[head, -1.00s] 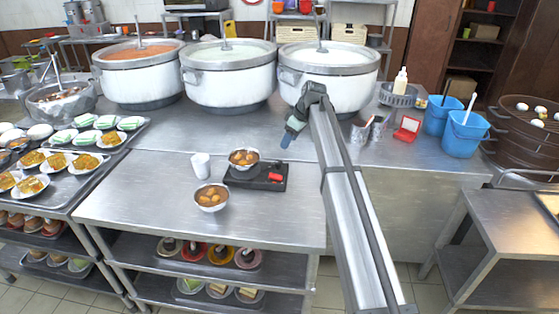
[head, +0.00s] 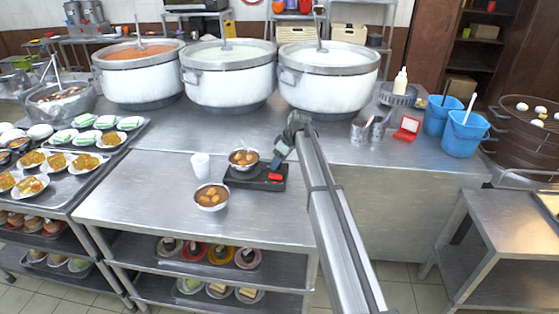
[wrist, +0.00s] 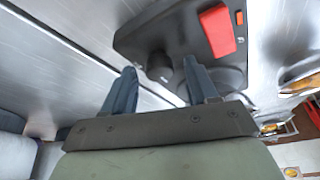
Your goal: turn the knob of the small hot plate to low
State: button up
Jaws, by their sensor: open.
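My gripper (head: 277,163) is above the right end of the hot plate, pointing down. In the wrist view the hot plate (wrist: 135,38) and its red part (wrist: 217,31) lie beyond the fingers. A dark round knob (wrist: 158,66) shows between the open fingertips (wrist: 160,67). I cannot tell whether they touch it. The knob's setting cannot be read.
A white cup (head: 201,166) and a second bowl (head: 211,196) stand left of the hot plate. A large white pot (head: 328,92) stands behind my gripper. Metal cups (head: 360,131) stand to the right. The counter in front is clear.

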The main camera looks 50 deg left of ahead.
jog(key=c, duration=1)
jog(key=shift+c, duration=0.2)
jog(key=shift+m, duration=0.3)
jog(key=m, duration=0.1)
jog(key=m+t, duration=0.1)
jog(key=shift+s+m, duration=0.2)
jog(key=shift+m, duration=0.1)
jog(key=m+t, duration=0.2)
jog(key=m, duration=0.3)
jog(key=shift+s, duration=0.1)
jog(key=m+t, duration=0.1)
jog(key=m, duration=0.1)
jog(key=m+h, duration=0.1)
jog(key=m, duration=0.2)
jog(key=shift+s+a+t, duration=0.1)
jog(key=shift+a+t, duration=0.05)
jog(key=shift+t, duration=0.25)
jog(key=shift+a+m+t+h, duration=0.1)
jog(key=shift+m+t+h, duration=0.25)
jog(key=shift+m, duration=0.8)
jog(key=shift+m+t+h, duration=0.25)
jog(key=shift+m+h, duration=0.1)
jog(key=shift+m, duration=0.8)
